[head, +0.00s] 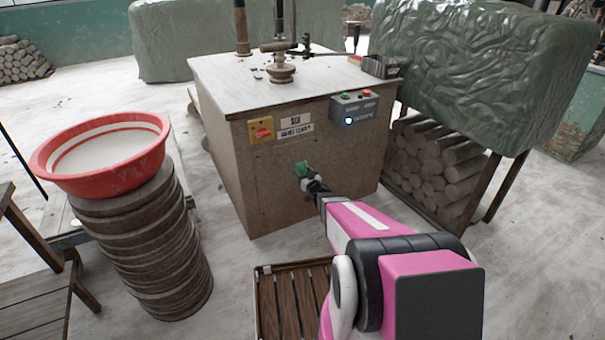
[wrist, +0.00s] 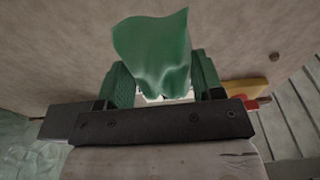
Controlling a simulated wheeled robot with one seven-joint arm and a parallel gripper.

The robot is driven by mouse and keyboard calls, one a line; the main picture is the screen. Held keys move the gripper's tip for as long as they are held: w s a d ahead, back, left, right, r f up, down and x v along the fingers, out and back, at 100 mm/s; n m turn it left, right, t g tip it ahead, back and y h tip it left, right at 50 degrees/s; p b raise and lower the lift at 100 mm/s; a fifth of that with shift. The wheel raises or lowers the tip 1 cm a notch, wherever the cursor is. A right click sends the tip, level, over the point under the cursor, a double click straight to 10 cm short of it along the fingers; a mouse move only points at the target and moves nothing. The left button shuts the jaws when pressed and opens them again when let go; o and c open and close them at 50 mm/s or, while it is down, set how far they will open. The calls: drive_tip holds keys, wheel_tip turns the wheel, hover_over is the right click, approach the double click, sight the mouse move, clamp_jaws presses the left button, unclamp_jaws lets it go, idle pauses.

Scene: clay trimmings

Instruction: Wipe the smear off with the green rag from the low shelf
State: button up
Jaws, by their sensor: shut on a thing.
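The green rag (wrist: 152,45) is held between the green fingers of my gripper (wrist: 161,82) in the wrist view, its loose end spreading out past the fingertips. In the head view, my gripper (head: 306,178) is in front of the brown cabinet's front face (head: 275,195), below the switches. A bit of green (head: 301,168) shows at its tip; I cannot tell rag from fingers there, nor whether the rag touches the face. I cannot make out a smear in either view. I cannot identify the low shelf.
A red-rimmed basin (head: 60,160) sits on a stack of round slabs (head: 150,250) at the left. A yellow switch plate (head: 261,130) and grey button box (head: 355,108) are on the cabinet. A slatted wooden crate (head: 262,300) stands on the floor. Stacked logs (head: 430,165) are at right.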

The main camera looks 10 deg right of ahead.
drive_tip(key=shift+s, duration=0.1)
drive_tip(key=shift+v, duration=1.4)
drive_tip(key=shift+r, duration=0.15)
